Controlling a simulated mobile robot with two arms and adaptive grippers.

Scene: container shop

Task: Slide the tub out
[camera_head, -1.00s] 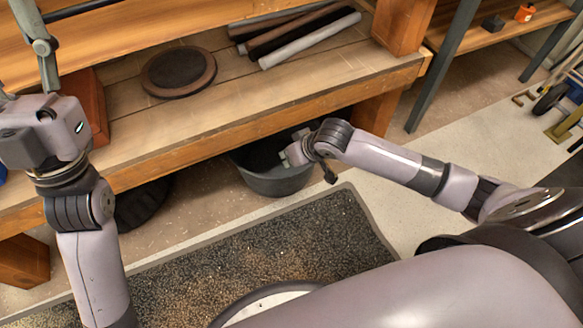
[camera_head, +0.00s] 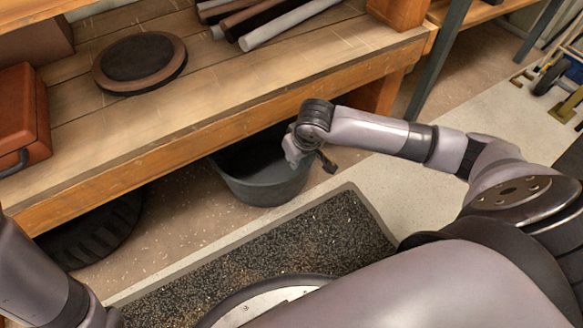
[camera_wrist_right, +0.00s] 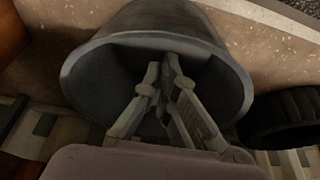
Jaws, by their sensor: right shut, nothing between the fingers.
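The tub (camera_head: 262,187) is a dark grey round bucket on the floor, partly under the front edge of the workbench. The bench hides its back part. My right gripper (camera_head: 293,152) is at the tub's right side, by the rim. In the right wrist view the tub (camera_wrist_right: 170,20) lies ahead with its dark mouth facing the camera. The right gripper (camera_wrist_right: 163,68) shows there with its fingers together and empty, reaching over the tub's opening. Whether it touches the wall I cannot tell. My left arm shows only at the lower left; its gripper is out of view.
The wooden bench (camera_head: 220,137) carries a round disc (camera_head: 140,62), a red-brown case (camera_head: 22,118) and several rods (camera_head: 300,22). A black tyre (camera_head: 95,235) lies under the bench. A speckled mat (camera_head: 240,250) lies in front of the tub.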

